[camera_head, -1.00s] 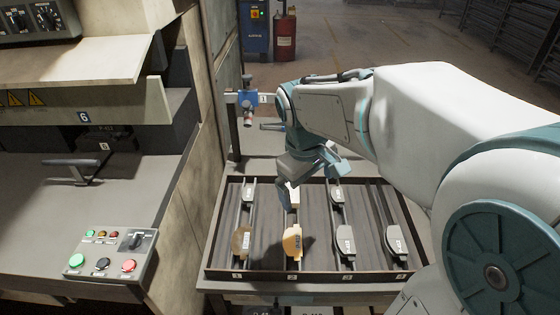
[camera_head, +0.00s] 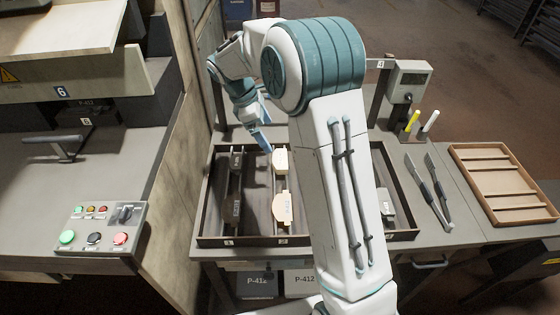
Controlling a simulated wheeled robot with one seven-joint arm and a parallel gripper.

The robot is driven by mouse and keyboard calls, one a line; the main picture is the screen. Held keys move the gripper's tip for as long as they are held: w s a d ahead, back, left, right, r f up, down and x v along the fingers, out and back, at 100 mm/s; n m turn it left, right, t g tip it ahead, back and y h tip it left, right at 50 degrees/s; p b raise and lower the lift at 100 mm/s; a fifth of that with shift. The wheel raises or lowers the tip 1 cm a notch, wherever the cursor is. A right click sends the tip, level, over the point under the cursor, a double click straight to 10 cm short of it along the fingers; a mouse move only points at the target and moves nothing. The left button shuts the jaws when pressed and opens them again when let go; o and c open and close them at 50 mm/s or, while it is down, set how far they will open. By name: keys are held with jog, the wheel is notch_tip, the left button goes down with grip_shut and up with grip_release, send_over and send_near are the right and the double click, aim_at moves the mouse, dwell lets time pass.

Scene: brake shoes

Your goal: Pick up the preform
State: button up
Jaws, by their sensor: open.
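A tan, labelled preform (camera_head: 282,207) lies in the second lane of the dark tray (camera_head: 211,190). A pale cream piece (camera_head: 280,161) sits behind it in the same lane. My gripper (camera_head: 266,146) points down over the back edge of the tray, just behind and left of the cream piece. Its fingers are open, with nothing seen between them. I cannot tell whether a finger touches the cream piece. Dark pieces (camera_head: 237,160) lie in the left lane. My arm hides the middle right of the tray.
A control panel (camera_head: 100,230) with coloured buttons is on the machine at left. A grey gauge box (camera_head: 409,80) and pens (camera_head: 420,121) stand behind. A machine wall borders the tray's left.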

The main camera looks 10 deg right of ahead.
send_over(281, 158)
jog(key=a, duration=0.2)
notch_tip(281, 158, down, 5)
jog(key=shift+w+a+f, duration=0.1)
jog(key=shift+f, duration=0.1)
jog(key=x, duration=0.5)
jog(key=shift+a+f+p, duration=0.15)
jog(key=shift+a+p, duration=0.1)
jog(key=shift+p, duration=0.15)
jog(key=shift+c, duration=0.3)
jog(key=c, duration=1)
